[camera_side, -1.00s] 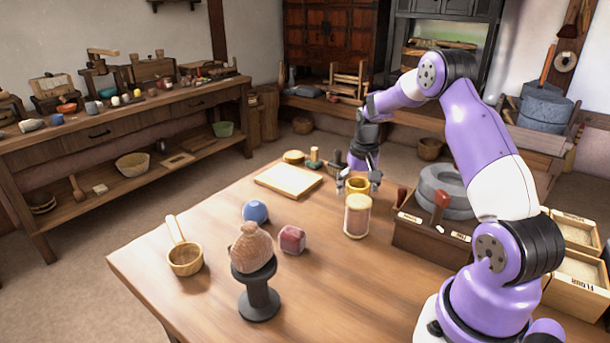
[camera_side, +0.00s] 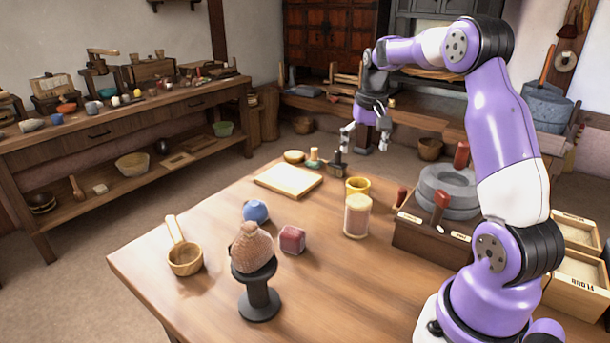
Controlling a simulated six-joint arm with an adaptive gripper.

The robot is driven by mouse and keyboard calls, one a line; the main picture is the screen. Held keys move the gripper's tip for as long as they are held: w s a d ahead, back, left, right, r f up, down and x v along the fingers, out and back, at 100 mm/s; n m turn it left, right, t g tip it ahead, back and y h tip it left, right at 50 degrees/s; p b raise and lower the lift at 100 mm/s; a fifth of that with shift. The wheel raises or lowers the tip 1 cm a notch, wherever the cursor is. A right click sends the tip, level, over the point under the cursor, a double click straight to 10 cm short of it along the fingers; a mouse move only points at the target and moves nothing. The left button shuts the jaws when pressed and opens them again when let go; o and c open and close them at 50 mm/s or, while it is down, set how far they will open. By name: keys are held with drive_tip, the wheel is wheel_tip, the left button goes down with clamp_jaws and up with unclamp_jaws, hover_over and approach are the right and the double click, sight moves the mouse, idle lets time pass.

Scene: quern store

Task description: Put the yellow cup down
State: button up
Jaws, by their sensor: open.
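The yellow cup (camera_side: 358,185) stands upright on the wooden table, just behind a jar with a pale lid and pinkish contents (camera_side: 357,217). The jar hides the cup's lower front. My gripper (camera_side: 366,143) is open and empty. It hangs with its fingers pointing down, above and behind the cup, clear of it.
A pale board (camera_side: 288,181) lies left of the cup. A grey quern (camera_side: 447,192) on a wooden box stands to the right.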

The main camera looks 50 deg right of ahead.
drive_tip(key=s+a+r+n+t, duration=0.2)
drive_tip(key=a+r+n, duration=0.3)
drive_tip(key=a, duration=0.9)
drive_tip(key=s+a+n+t+y, duration=0.1)
drive_tip(key=s+a+n, duration=0.3)
drive_tip(key=s+a, duration=0.4)
drive_tip(key=a+t, duration=0.1)
drive_tip(key=a, duration=0.2)
drive_tip(key=shift+s+a+t, duration=0.2)
drive_tip(key=shift+s+t, duration=0.1)
